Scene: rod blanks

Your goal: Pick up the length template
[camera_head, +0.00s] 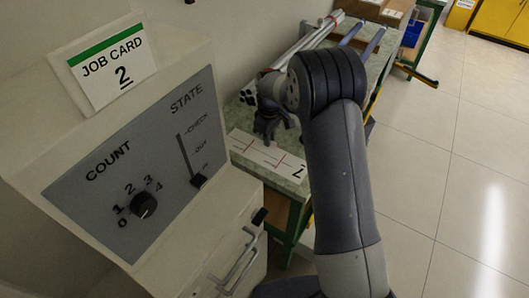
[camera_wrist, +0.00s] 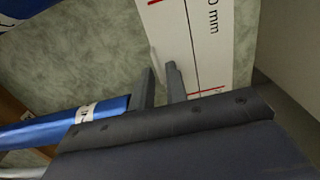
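The length template appears to be the white strip with red cross marks (camera_head: 250,146) on the speckled green bench top; a "2" shows at its right end. In the wrist view the white strip (camera_wrist: 212,58) has a black line, red marks and "mm" lettering. My gripper (camera_head: 269,136) is low over the bench, close to the strip. In the wrist view the two fingers of my gripper (camera_wrist: 160,82) stand apart with a narrow gap, at the strip's left edge. A pale sliver shows just beyond the fingertips. I see nothing clearly held between them.
A labelled blue rod (camera_wrist: 60,126) lies left of the fingers. Blue rods (camera_head: 374,42) and pale rods (camera_head: 318,35) lie farther along the bench. A control cabinet (camera_head: 125,170) with job card 2 (camera_head: 112,72) stands at left. The floor at right is clear.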

